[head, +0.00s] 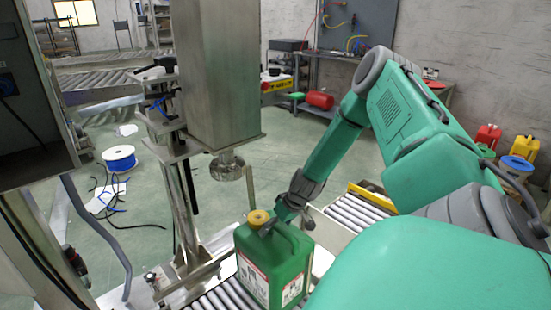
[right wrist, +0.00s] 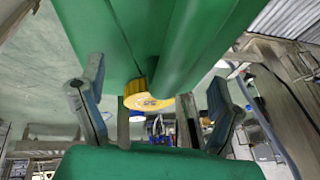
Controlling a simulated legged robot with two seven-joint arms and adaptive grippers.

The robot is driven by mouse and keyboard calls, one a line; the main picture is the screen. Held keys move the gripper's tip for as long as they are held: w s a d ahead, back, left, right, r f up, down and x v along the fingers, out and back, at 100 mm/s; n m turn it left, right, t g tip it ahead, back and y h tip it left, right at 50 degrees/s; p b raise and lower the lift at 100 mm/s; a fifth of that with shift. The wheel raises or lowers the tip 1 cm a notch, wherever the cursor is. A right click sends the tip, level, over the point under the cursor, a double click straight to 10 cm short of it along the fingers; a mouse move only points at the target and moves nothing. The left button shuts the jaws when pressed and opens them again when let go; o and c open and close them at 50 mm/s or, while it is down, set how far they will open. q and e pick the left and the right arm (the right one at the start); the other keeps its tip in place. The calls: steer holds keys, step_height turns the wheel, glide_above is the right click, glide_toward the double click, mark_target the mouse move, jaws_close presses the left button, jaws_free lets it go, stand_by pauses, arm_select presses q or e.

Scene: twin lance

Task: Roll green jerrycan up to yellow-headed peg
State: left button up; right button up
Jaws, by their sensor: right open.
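A green jerrycan (head: 262,268) with a yellow cap (head: 258,217) and a white-and-red label stands upright on a roller conveyor (head: 208,299). My right gripper (head: 287,222) is at the top of the jerrycan, by its handle. In the right wrist view its two fingers stand apart, with green jerrycan surfaces (right wrist: 150,165) between and around them and the yellow cap (right wrist: 145,98) beyond. The gripper is open; whether it touches the handle I cannot tell. I cannot make out a yellow-headed peg. My left gripper is not in view.
A grey column with a round nozzle (head: 227,166) hangs behind the jerrycan. More rollers (head: 350,210) with a yellow bar (head: 371,196) lie to the right. A blue cable spool (head: 119,158) and loose cables are on the floor at left. Red and yellow cans stand far right.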

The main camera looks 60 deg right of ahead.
steer(key=shift+d, duration=0.1)
steer(key=shift+s+r, duration=0.1)
steer(key=shift+r, duration=0.2)
steer(key=v, duration=1.1)
steer(key=shift+r, duration=0.1)
